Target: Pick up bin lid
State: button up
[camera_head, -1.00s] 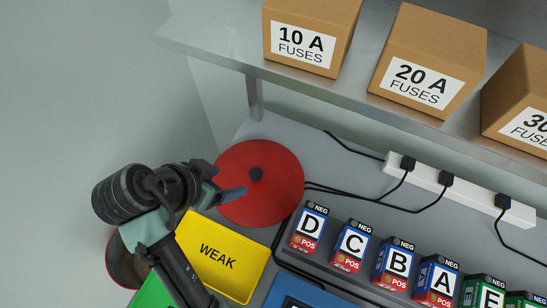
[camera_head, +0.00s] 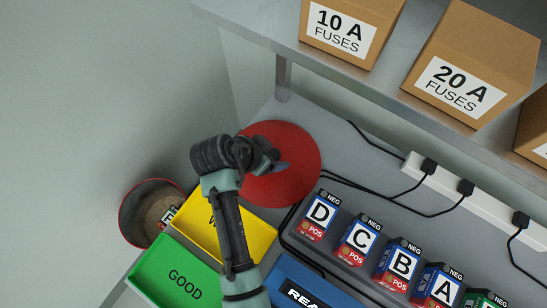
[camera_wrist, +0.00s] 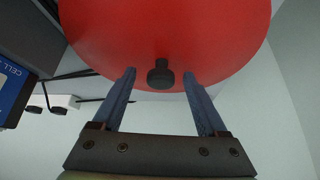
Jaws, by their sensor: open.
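The bin lid (camera_head: 300,158) is a round red disc lying on the grey bench, below the shelf. In the wrist view the red lid (camera_wrist: 165,30) fills the top, with its dark knob (camera_wrist: 160,74) between and just beyond the fingertips. My gripper (camera_wrist: 160,82) is open, one blue finger on each side of the knob, and holds nothing. In the head view my gripper (camera_head: 277,168) is over the lid's left part, and my wrist hides the knob there. Whether the fingers touch the knob cannot be told.
The open round bin (camera_head: 127,222) stands at the lower left. A yellow tray (camera_head: 262,238) and a green GOOD tray (camera_head: 150,268) sit near my arm. Several lettered batteries (camera_head: 318,215) stand in a dark rack at the right. A shelf (camera_head: 262,32) with fuse boxes overhangs behind.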

jog(key=shift+w+d+f, duration=0.25)
jog(key=shift+w+f, duration=0.05)
jog(key=shift+f, duration=0.25)
grip_shut()
